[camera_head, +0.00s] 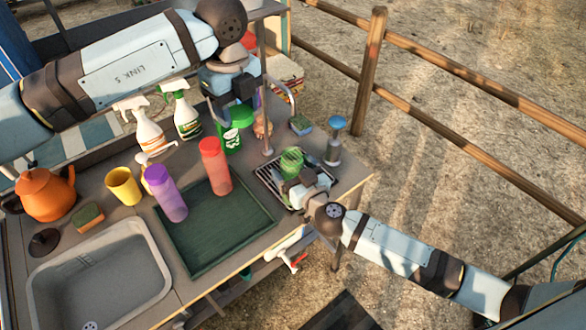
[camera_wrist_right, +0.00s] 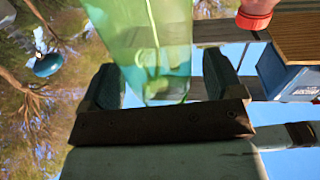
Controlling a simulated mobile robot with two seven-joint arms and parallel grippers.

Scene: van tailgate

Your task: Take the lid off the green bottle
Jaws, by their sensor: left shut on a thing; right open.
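The green bottle (camera_head: 291,158) is translucent and stands on the dark drying rack at the table's right end. My right gripper (camera_head: 298,184) is at its near side. In the right wrist view the bottle (camera_wrist_right: 150,45) shows between my two open fingers; whether they touch it is unclear. My left gripper (camera_head: 238,103) is up and left of the bottle, over the back of the table, shut on a small round green piece (camera_head: 242,115) that looks like the lid. Its fingertips are partly hidden by the wrist.
A green labelled can (camera_head: 228,138) is just below my left gripper. A blue-topped dispenser (camera_head: 333,145) stands right of the rack. Two spray bottles are behind; a tap rises near the rack.

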